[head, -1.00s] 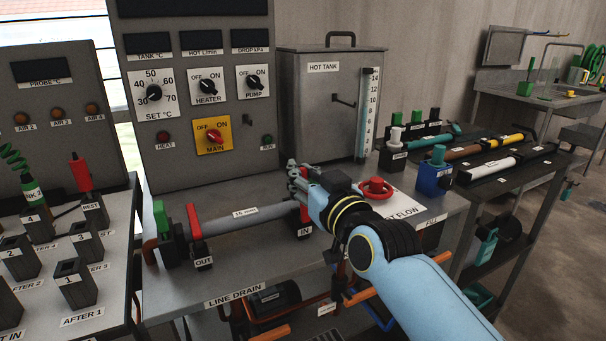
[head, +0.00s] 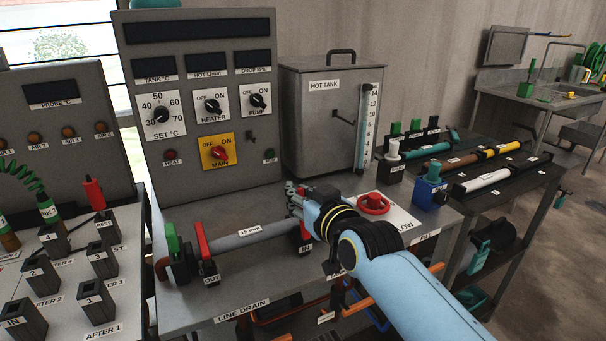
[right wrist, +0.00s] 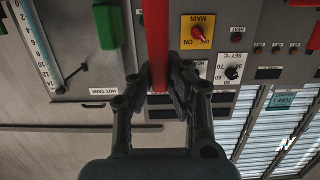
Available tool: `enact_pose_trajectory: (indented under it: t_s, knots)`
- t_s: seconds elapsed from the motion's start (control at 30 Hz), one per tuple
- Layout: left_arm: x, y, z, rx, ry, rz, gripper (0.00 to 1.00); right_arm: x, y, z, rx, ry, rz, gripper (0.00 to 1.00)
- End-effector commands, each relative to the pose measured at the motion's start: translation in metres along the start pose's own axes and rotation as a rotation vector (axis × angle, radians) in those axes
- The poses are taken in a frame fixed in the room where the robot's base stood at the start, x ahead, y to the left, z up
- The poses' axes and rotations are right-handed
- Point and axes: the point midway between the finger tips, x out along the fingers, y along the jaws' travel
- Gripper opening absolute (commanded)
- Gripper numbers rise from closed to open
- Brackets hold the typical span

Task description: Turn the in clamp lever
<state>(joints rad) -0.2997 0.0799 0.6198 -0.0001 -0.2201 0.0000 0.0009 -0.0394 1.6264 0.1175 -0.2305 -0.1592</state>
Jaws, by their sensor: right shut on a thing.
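The red in clamp lever (right wrist: 157,40) runs upright between the fingers of my right gripper (right wrist: 160,82) in the right wrist view. The gripper is shut on it. In the head view my right gripper (head: 294,197) is at the IN clamp, at the right end of the grey 15 mm pipe (head: 250,235). It hides most of the lever there; a little red (head: 305,232) shows below it, above the IN label (head: 305,249). My left gripper is not in view.
The red OUT lever (head: 205,240) and a green-topped fitting (head: 173,240) stand at the pipe's left end. A red handwheel (head: 373,203) is close to the right of my wrist. The control panel (head: 200,185) and hot tank (head: 310,120) stand behind.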

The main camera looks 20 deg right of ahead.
Motion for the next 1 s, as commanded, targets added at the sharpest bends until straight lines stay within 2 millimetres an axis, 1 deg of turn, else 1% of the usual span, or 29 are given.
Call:
enact_pose_trajectory:
  t_s: [0.03,0.1,0.3,0.4,0.5,0.7,1.0]
  knots:
    - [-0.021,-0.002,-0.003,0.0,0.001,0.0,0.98,0.002,0.0,-0.011,0.0,-0.029,0.0,0.0]
    - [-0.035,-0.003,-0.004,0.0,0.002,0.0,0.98,0.006,0.0,-0.011,-0.002,-0.074,0.0,0.0]
    - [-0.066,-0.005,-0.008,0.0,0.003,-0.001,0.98,0.019,0.0,-0.008,0.0,-0.203,0.0,0.0]
    - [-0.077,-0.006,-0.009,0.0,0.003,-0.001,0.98,0.026,0.0,-0.006,-0.002,-0.268,0.001,0.0]
    - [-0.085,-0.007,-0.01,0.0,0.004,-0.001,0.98,0.031,0.0,-0.003,0.0,-0.327,0.0,0.0]
    - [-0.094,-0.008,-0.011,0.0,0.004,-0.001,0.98,0.038,0.0,0.003,-0.001,-0.407,0.001,0.0]
    - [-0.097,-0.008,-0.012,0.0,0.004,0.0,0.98,0.042,0.0,0.006,-0.001,-0.445,0.001,0.0]
